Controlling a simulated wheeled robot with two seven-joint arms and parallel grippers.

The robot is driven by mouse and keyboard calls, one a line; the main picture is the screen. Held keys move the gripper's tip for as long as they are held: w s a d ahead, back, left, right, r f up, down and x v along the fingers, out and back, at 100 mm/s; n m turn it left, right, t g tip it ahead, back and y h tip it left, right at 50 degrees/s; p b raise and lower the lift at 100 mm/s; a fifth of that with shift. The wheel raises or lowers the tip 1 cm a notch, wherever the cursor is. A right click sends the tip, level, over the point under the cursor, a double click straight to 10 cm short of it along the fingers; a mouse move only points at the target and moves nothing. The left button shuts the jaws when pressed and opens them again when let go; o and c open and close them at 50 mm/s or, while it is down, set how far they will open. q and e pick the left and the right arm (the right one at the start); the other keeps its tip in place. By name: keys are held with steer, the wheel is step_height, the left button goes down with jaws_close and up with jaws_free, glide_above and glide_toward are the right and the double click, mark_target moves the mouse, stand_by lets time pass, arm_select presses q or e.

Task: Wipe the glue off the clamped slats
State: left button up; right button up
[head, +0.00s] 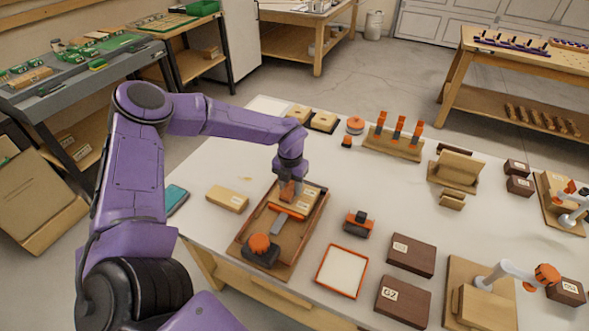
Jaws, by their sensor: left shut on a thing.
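My left gripper (289,184) reaches down over the brown tray (248,222) at the near left of the bench. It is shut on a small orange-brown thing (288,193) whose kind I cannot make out. A pale wood piece (309,197) lies in the tray just beside and under the gripper. An orange and grey tool (281,220) and a black block with an orange knob (261,248) are also in the tray. Several upright orange clamps (398,128) stand on a wooden board (381,146) at the back. I cannot see any glue clearly. My right gripper is not in view.
A pale block (228,198) lies left of the tray. An orange-rimmed white tray (342,271), an orange and black object (358,223) and dark boxes (411,255) lie right of it. Wooden fixtures (482,307) crowd the right side. The bench middle is fairly clear.

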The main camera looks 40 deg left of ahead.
arm_select(q)
steer(key=shift+s+a+r+p, duration=0.15)
steer(key=shift+a+p, duration=0.2)
steer(key=shift+a, duration=0.5)
steer(key=shift+s+a+f, duration=0.1)
steer(key=shift+s+a, duration=0.1)
steer(key=shift+a, duration=0.4)
steer(key=shift+s+a+f, duration=0.1)
steer(key=shift+s+a, duration=0.05)
steer(key=shift+a, duration=0.4)
step_height(320, 180, up, 6)
steer(key=p, duration=0.5)
steer(key=shift+r, duration=0.1)
